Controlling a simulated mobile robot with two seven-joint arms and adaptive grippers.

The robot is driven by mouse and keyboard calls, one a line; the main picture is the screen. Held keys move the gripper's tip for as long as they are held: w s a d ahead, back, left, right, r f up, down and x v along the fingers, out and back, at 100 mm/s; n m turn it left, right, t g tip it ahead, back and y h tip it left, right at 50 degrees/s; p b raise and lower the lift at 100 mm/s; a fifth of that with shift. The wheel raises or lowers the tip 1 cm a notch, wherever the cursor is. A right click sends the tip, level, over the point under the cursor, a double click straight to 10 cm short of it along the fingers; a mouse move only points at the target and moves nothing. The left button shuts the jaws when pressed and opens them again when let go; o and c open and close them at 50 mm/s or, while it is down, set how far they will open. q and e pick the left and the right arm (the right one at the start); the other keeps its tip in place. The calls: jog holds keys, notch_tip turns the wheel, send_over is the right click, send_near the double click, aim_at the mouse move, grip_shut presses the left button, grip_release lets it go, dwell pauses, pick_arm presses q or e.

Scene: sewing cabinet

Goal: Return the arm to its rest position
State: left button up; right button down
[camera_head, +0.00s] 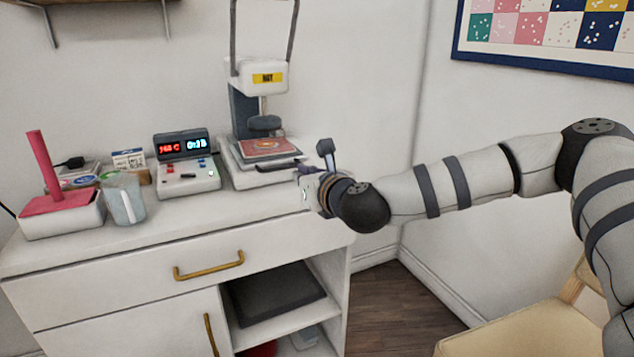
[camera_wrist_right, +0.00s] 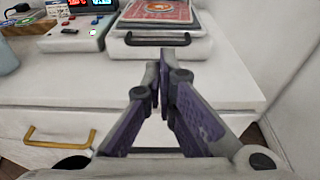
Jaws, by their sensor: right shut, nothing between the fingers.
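My right arm reaches in from the right in the head view. Its gripper (camera_head: 309,177) is at the right front of the white cabinet top (camera_head: 170,235), near the heat press (camera_head: 262,160). In the right wrist view the right gripper (camera_wrist_right: 158,72) has its purple-sided fingers together, shut and empty. It points toward the dark handle (camera_wrist_right: 158,40) on the front of the press base, apart from it in the picture. My left gripper is not in view.
A control box with lit displays (camera_head: 186,168), a translucent cup (camera_head: 123,198) and a pink-handled tool (camera_head: 52,190) stand left on the cabinet. A brass drawer handle (camera_head: 208,267) sticks out in front. A chair seat (camera_head: 535,332) is below my right arm. Open floor (camera_head: 390,310) lies between.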

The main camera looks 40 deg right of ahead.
jog(key=s+a+f+n+g+y+p, duration=0.3)
jog(key=s+a+f+n+g+y, duration=0.4)
jog(key=s+a+f+n, duration=1.2)
jog(key=s+f+n+g+h+p, duration=0.1)
jog(key=s+f+n+g, duration=0.25)
jog(key=s, duration=0.45)
jog(key=s+f+n+g+p, duration=0.1)
jog(key=s+f+n+g, duration=0.1)
jog(key=s+f+n, duration=0.45)
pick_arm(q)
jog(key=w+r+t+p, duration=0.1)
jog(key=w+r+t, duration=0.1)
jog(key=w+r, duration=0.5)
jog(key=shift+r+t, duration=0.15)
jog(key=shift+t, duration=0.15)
pick_arm(e)
jog(key=s+d+n+g+h, duration=0.1)
jog(key=s+n, duration=0.3)
jog(key=s, duration=0.5)
jog(key=s+d+r+n+g+h, duration=0.1)
jog(key=s+d+n+g, duration=0.2)
jog(key=s, duration=0.6)
jog(key=shift+s+d+r+n+g+h, duration=0.35)
jog(key=shift+n+g, duration=0.2)
jog(key=shift+n, duration=0.45)
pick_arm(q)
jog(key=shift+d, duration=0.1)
